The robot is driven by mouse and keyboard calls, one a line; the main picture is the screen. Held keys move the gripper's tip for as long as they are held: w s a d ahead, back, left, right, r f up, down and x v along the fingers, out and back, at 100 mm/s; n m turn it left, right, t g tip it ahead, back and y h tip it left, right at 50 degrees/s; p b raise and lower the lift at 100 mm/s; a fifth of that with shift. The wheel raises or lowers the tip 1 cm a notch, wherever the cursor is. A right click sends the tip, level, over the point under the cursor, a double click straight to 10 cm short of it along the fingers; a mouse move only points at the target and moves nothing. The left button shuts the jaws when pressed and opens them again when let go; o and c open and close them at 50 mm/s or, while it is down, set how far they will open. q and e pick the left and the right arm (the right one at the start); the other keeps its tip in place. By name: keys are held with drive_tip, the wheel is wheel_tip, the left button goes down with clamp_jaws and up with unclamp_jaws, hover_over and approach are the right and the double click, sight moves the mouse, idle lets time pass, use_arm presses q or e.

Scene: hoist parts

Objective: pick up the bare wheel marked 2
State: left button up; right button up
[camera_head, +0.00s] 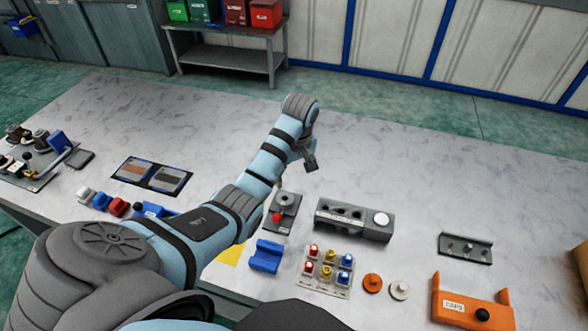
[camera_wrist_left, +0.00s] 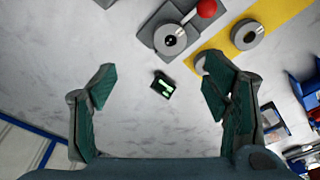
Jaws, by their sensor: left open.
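No number 2 can be read on any wheel. In the left wrist view a grey wheel (camera_wrist_left: 247,34) lies on a yellow strip (camera_wrist_left: 278,17), and another grey round part (camera_wrist_left: 201,62) is partly hidden behind my right-hand finger. A further grey wheel (camera_wrist_left: 170,40) sits on a grey block with a red ball knob (camera_wrist_left: 207,8). In the head view that block's wheel (camera_head: 285,200) shows, but my left arm covers most of the yellow strip (camera_head: 232,254). My left gripper (camera_head: 307,158) is open and empty above the table, beyond the block.
A small black box with a green display (camera_wrist_left: 162,88) lies below my open fingers. In the head view, a grey slotted housing (camera_head: 352,219), a tray of coloured parts (camera_head: 326,272), a blue cradle (camera_head: 266,256) and an orange bracket (camera_head: 470,308) stand nearby. The far tabletop is clear.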

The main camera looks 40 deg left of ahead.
use_arm(q)
drive_tip(key=b, duration=0.1)
hover_over(285, 199)
drive_tip(key=s+d, duration=0.1)
wheel_tip(285, 199, down, 6)
drive_tip(key=shift+s+d+r, duration=0.1)
drive_tip(key=f, duration=0.2)
drive_tip(key=w+f+b, duration=0.1)
drive_tip(key=f, duration=0.1)
drive_tip(key=a+f+b, duration=0.1)
drive_tip(key=f, duration=0.1)
drive_tip(key=shift+w+a+f, duration=0.1)
drive_tip(key=shift+w+f, duration=0.2)
drive_tip(key=shift+f, duration=0.1)
drive_tip(key=shift+s+r, duration=0.15)
drive_tip(key=shift+s, duration=0.05)
drive_tip(key=shift+c, duration=1.1)
drive_tip(key=c, duration=1.3)
use_arm(e)
drive_tip(key=s+f, duration=0.2)
drive_tip(key=f, duration=0.1)
drive_tip(key=shift+s, duration=0.1)
